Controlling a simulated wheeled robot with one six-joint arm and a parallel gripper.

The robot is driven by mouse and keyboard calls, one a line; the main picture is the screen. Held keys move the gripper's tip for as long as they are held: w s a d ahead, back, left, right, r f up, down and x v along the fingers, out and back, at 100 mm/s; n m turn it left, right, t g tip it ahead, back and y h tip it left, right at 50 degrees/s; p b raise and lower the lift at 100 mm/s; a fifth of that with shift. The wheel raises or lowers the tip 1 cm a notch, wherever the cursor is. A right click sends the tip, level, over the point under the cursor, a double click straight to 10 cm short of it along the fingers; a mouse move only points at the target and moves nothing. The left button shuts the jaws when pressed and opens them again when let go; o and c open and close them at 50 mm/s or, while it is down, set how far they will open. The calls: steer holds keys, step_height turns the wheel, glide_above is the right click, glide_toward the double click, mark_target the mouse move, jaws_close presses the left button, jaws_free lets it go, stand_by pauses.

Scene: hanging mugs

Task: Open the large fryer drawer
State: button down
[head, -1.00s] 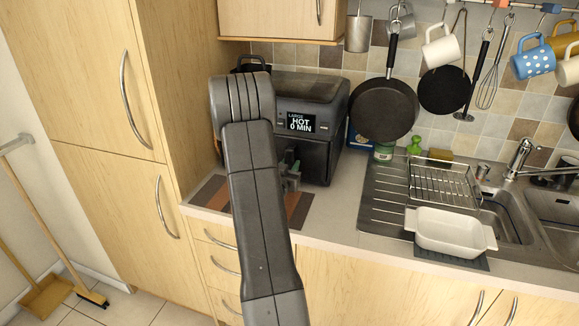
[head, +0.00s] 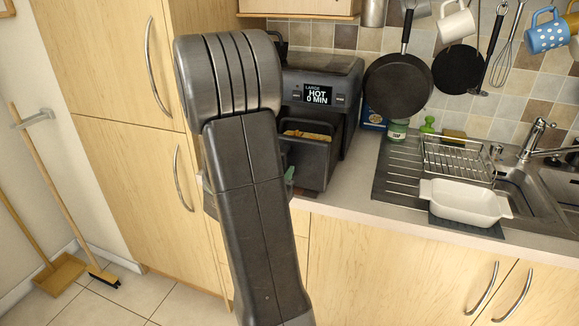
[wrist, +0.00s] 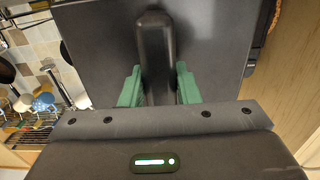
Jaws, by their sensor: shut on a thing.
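The dark fryer (head: 345,82) stands on the counter, its display reading "LARGE HOT 0 MIN". Its large drawer (head: 312,163) is pulled partly out toward me, and golden food (head: 307,135) shows inside its top. In the wrist view the drawer front (wrist: 215,40) fills the upper middle. My gripper (wrist: 160,88) has its green fingers on both sides of the dark drawer handle (wrist: 156,50) and is shut on it. In the head view my arm hides the handle and most of the gripper; a bit of green finger (head: 289,175) shows.
A white dish (head: 465,202) and a wire rack (head: 458,158) stand by the sink at right. Pans (head: 397,86) and mugs hang behind. A tall wooden cabinet (head: 115,150) stands close at left. A broom (head: 60,190) leans further left.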

steer(key=shift+b+v, duration=0.3)
steer(key=shift+v, duration=2.5)
steer(key=c, duration=1.1)
jaws_free()
steer(key=shift+s, duration=0.1)
steer(key=b+v, duration=0.1)
steer(key=v, duration=1.2)
steer(key=shift+s+a+r, duration=0.1)
steer(key=shift+s, duration=0.2)
steer(key=shift+w, duration=0.1)
steer(key=p+x, duration=0.1)
steer(key=x, duration=1.2)
steer(key=shift+w, duration=0.35)
